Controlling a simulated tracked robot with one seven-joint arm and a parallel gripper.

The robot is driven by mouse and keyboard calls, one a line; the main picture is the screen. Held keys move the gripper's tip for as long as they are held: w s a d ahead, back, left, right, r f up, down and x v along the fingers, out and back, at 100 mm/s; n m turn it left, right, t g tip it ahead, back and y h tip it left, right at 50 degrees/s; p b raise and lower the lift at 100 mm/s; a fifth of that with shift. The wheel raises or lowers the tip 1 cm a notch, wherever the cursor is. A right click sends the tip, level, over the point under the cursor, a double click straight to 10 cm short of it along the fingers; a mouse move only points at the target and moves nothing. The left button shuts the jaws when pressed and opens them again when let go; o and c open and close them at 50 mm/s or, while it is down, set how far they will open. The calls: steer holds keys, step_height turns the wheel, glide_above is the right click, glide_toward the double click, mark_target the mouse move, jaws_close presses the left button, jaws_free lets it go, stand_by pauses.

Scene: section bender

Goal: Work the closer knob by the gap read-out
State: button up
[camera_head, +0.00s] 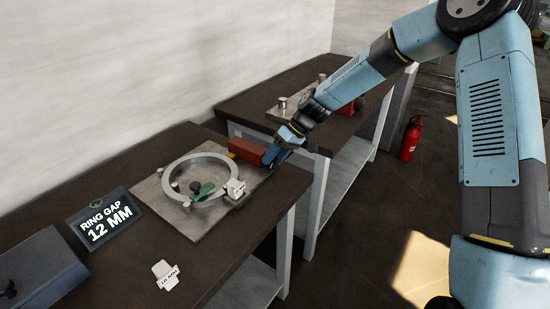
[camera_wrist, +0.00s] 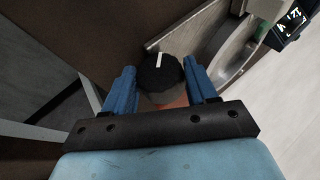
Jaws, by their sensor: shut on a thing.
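The closer is a red-brown block (camera_head: 247,150) at the back right of the steel plate, beside the ring. Its black knob (camera_wrist: 160,76) with a white pointer line shows in the wrist view; the line points nearly straight up there. My gripper (camera_head: 273,157) is shut on the knob, its blue fingers on either side. In the head view my gripper hides the knob. The metal ring (camera_head: 176,164) lies on the plate. The dark read-out (camera_head: 103,222) shows "RING GAP 12 MM"; I cannot tell whether there is a decimal point.
A green piece with a black knob (camera_head: 202,190) and a white block (camera_head: 235,187) sit at the ring. A white card (camera_head: 167,274) with small print lies at the bench front. A dark box (camera_head: 40,268) stands at left. A second bench (camera_head: 238,104) is behind; a fire extinguisher (camera_head: 410,139) stands right.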

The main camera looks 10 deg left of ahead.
steer(key=shift+w+d, duration=0.1)
steer(key=o, duration=1)
steer(key=shift+o, duration=0.2)
steer(key=v, duration=1.3)
steer(key=shift+d+r, duration=0.15)
steer(key=shift+r, duration=0.1)
